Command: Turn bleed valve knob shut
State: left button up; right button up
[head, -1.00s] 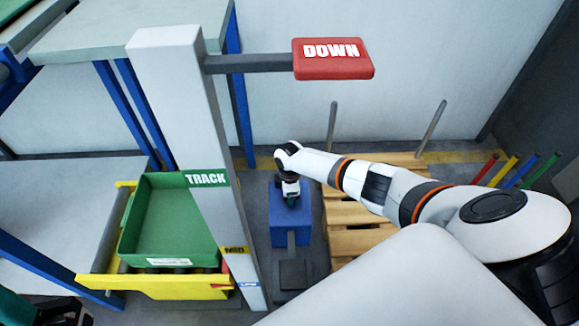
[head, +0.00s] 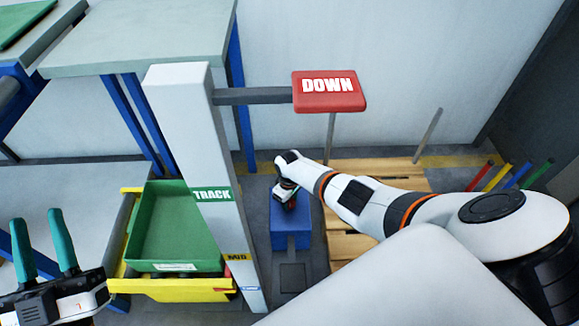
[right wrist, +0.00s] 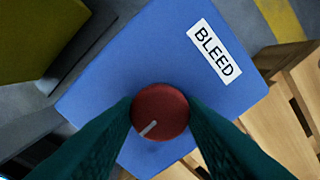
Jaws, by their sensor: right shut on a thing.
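The bleed valve knob (right wrist: 158,111) is a round red knob on top of a blue box. Its white pointer line aims to the lower left in the right wrist view. The blue box (head: 291,236) stands on the floor and carries a white BLEED label (right wrist: 214,53). My right gripper (head: 286,204) reaches down over the box, with its teal fingers on both sides of the knob, shut on it. The knob itself is mostly hidden by the hand in the head view. My left gripper (head: 37,218) is at the lower left, fingers apart and empty, away from the box.
A grey post (head: 186,130) with TRACK and MID marks stands left of the box, bearing a red DOWN sign (head: 329,91). A green bin (head: 147,236) sits on a yellow frame further left. A wooden pallet (head: 343,240) lies close on the right.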

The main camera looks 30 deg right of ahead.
pick_arm(q)
jog(key=shift+w+f+g, duration=0.2)
jog(key=shift+f+g, duration=0.1)
pick_arm(e)
jog(key=shift+s+m, duration=0.1)
jog(key=shift+m, duration=0.3)
jog(key=o, duration=1)
